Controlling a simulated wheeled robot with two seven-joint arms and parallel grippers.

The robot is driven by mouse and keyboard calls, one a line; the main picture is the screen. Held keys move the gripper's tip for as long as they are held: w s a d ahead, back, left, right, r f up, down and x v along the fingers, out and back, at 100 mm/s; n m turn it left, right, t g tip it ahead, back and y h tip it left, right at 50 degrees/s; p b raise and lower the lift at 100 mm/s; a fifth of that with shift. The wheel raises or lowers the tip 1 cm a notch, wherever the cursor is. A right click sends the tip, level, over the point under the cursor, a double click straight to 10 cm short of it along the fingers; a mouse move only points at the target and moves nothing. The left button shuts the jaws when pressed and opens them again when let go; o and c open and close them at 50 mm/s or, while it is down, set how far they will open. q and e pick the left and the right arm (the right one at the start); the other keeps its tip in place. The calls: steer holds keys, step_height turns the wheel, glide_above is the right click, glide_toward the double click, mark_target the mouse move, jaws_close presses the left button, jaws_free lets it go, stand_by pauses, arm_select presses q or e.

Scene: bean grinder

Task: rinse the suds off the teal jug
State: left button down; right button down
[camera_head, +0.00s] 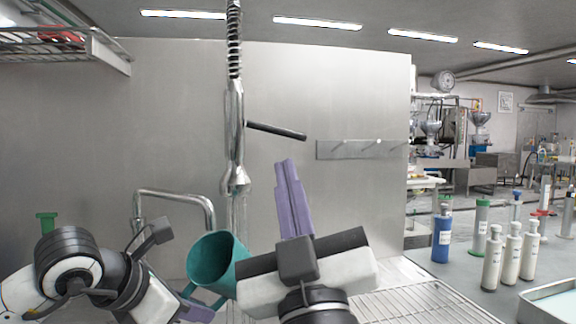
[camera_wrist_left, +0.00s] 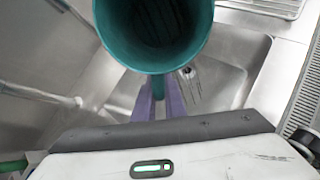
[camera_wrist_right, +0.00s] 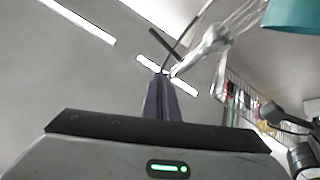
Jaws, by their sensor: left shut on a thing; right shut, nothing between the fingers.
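The teal jug (camera_head: 213,262) hangs tilted over the sink, its open mouth visible, and it fills the top of the left wrist view (camera_wrist_left: 155,62). My left gripper (camera_head: 196,303) is shut on it low down; the exact grip is partly hidden. I see no clear suds on the visible teal surface. The steel spray tap (camera_head: 236,150) hangs above, with thin water streaks below its nozzle. I cannot tell whether the water enters the jug or passes behind it.
A second curved faucet (camera_head: 180,195) stands left behind the jug. The steel sink basin (camera_wrist_left: 225,75) lies below. A wire drain rack (camera_head: 400,305) is at lower right. A wire shelf (camera_head: 65,45) hangs upper left.

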steer(key=f+n+h, duration=0.1)
steer(key=f+n, duration=0.1)
steer(key=n, duration=0.2)
steer(key=n+h, duration=0.2)
steer(key=n, duration=0.2)
glide_toward(286, 131)
steer(key=shift+g, duration=0.3)
steer(key=x, duration=0.6)
steer(key=shift+a, duration=0.2)
steer(key=shift+r+n, duration=0.15)
steer(key=shift+n, duration=0.15)
steer(key=shift+w+d+r+n+y, duration=0.25)
steer(key=shift+r+n+y, duration=0.25)
steer(key=shift+n, duration=0.4)
steer(key=shift+f, duration=0.15)
